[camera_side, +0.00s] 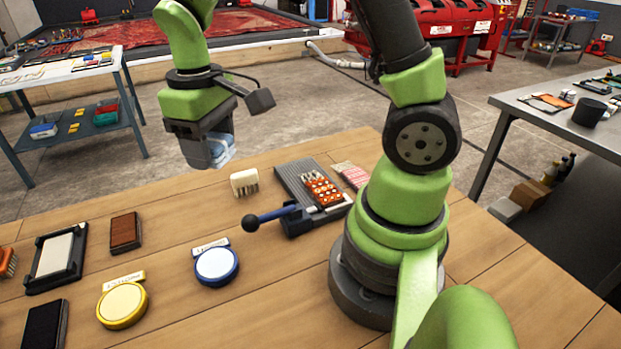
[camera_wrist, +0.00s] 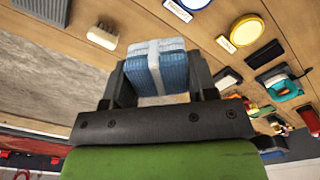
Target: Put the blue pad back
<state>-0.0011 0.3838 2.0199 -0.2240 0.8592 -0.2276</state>
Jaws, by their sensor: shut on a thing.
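My gripper (camera_side: 206,150) is shut on a light blue pad (camera_side: 222,149), held in the air above the far edge of the wooden bench (camera_side: 180,210). In the wrist view the ribbed blue pad (camera_wrist: 172,72) has a pale grey band around its middle and sits between both fingers. A white round disc with a blue rim (camera_side: 216,266) lies on the bench with a label behind it. A similar disc with a yellow rim (camera_side: 122,304) lies to its left. It also shows in the wrist view (camera_wrist: 247,30). The label texts are too small to read surely.
A white brush (camera_side: 245,183) stands near the far edge, beside a grey board with a blue-handled clamp (camera_side: 290,217) and an orange spotted piece (camera_side: 323,191). A brown block (camera_side: 126,232), a black-framed tray (camera_side: 36,280) and a dark block (camera_side: 45,328) lie at left.

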